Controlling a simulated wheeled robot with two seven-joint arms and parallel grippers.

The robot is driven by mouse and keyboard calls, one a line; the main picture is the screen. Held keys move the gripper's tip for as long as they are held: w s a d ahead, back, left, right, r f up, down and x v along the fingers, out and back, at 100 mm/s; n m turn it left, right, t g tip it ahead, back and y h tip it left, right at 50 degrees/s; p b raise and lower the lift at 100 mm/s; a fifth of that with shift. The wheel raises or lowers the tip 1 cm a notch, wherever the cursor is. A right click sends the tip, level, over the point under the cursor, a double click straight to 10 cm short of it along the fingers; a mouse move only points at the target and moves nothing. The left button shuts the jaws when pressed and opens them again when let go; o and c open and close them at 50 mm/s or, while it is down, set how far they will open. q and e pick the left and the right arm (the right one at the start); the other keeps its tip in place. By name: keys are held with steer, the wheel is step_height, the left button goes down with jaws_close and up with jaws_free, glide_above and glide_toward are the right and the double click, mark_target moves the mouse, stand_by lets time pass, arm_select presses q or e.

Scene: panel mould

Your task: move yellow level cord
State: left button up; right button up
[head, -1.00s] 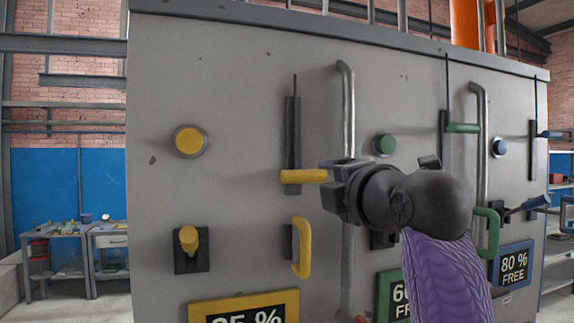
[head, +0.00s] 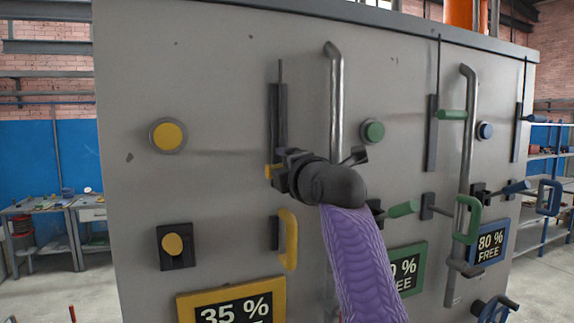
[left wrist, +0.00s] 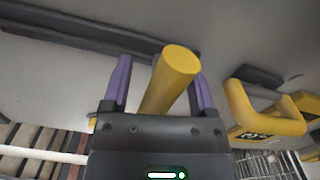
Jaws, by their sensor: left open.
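The yellow level handle (head: 269,171) sticks out from a dark vertical slot (head: 278,112) with a thin dark cord above it on the grey panel. In the head view my left gripper (head: 277,172) covers most of the handle. In the left wrist view the yellow handle (left wrist: 172,75) reaches in between the two purple fingers of my left gripper (left wrist: 160,82). The fingers are apart, one on each side, with gaps visible. My right gripper is not in view.
A yellow loop handle (head: 288,240) is just below; it also shows at right in the left wrist view (left wrist: 262,110). A vertical metal pipe (head: 335,100) stands close on the right. A yellow button (head: 167,136) and yellow knob (head: 173,245) are left. Green and blue controls lie further right.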

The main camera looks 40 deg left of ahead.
arm_select(q)
steer(key=shift+a, duration=0.1)
jaws_close()
stand_by(1.2)
